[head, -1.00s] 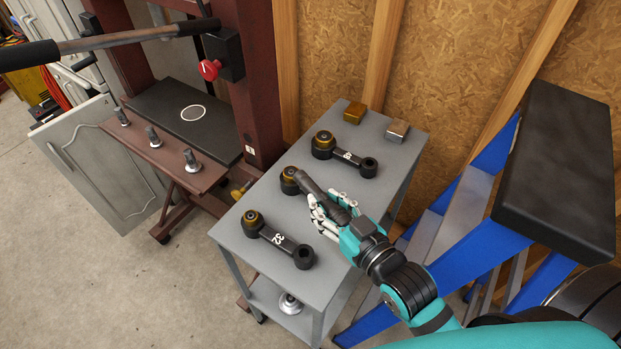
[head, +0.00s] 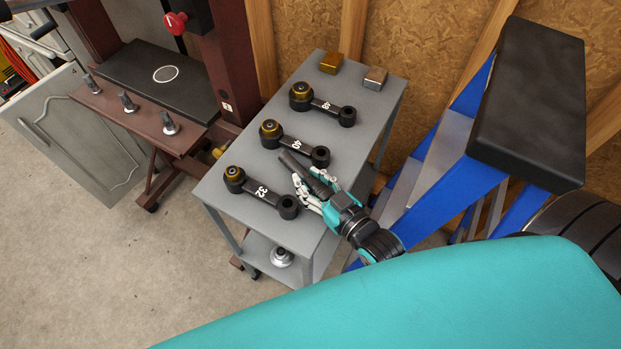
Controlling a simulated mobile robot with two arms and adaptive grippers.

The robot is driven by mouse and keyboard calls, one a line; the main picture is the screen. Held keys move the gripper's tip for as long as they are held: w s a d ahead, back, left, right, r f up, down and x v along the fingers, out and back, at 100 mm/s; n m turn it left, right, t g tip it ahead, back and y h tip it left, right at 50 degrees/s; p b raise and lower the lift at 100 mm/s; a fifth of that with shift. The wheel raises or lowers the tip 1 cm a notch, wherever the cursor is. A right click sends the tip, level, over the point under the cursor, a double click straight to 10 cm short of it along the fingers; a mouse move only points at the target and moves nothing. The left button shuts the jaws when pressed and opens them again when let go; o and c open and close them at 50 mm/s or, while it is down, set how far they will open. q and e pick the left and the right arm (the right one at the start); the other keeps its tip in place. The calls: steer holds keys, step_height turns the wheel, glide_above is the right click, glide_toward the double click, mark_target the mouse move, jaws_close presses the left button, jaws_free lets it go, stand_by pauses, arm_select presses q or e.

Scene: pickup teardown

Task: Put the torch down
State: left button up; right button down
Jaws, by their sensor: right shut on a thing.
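The torch (head: 294,165) is a dark grey cylinder in the head view, over the grey table between the arms marked 40 and 32. My right gripper (head: 313,186) is shut around its rear part, and the front end sticks out toward the upper left. The torch lies slanted, low over the table top; I cannot tell whether it touches the surface. Part of it is hidden by the white fingers. My left gripper is not in view.
The grey table (head: 246,213) holds three black arms with brass bushings, marked 48 (head: 325,106), 40 (head: 298,144) and 32 (head: 259,192). A brass block (head: 331,63) and a silver block (head: 375,78) sit at its far end. Blue steps (head: 450,185) stand right; a maroon press (head: 232,75) stands left.

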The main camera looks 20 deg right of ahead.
steer(key=c, duration=1.4)
jaws_free()
steer(key=shift+f, duration=0.1)
steer(key=o, duration=0.5)
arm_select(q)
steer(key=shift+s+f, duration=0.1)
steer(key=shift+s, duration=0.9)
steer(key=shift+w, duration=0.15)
arm_select(e)
steer(key=shift+s, duration=0.1)
